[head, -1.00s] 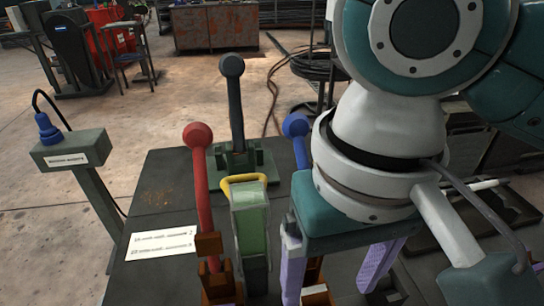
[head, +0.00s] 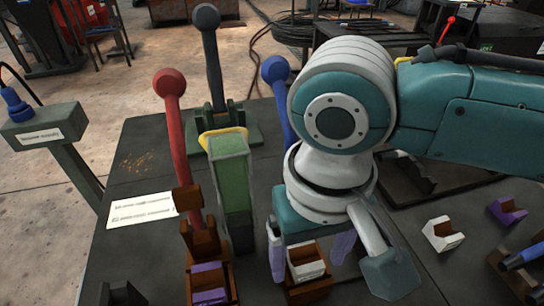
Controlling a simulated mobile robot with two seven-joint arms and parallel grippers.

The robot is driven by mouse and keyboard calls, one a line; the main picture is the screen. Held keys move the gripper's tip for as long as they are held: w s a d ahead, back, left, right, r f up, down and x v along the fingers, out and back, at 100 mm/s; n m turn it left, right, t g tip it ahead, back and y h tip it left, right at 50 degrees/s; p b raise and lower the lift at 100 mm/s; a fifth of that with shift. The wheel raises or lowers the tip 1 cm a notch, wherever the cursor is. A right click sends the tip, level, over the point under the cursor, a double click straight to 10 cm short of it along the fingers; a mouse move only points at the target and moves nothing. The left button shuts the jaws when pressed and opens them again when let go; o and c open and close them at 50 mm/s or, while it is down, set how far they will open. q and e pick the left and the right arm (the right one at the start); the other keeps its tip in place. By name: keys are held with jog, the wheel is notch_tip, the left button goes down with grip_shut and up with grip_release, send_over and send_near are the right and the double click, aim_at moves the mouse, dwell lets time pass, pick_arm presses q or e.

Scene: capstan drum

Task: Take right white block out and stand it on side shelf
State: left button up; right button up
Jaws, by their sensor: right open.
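A white block (head: 307,268) sits in a brown holder (head: 311,290) at the bottom centre of the head view. My right gripper (head: 308,264) is open, with one pale purple finger on each side of this block. Whether the fingers touch it I cannot tell. The gripper's body and wrist are above and hide part of the holder. On the right, a grey surface (head: 455,275) bears a white notched block (head: 442,233) and a purple notched block (head: 507,211). My left gripper is out of view.
A red-knobbed lever (head: 169,84), a blue-knobbed lever (head: 275,70) and a black-knobbed lever (head: 206,18) rise behind the holders. A green upright part (head: 231,180) stands left of my gripper. A purple block (head: 208,278) is in the left holder.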

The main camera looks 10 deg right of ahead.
jog(key=shift+c, duration=0.3)
grip_shut()
dwell(0.4)
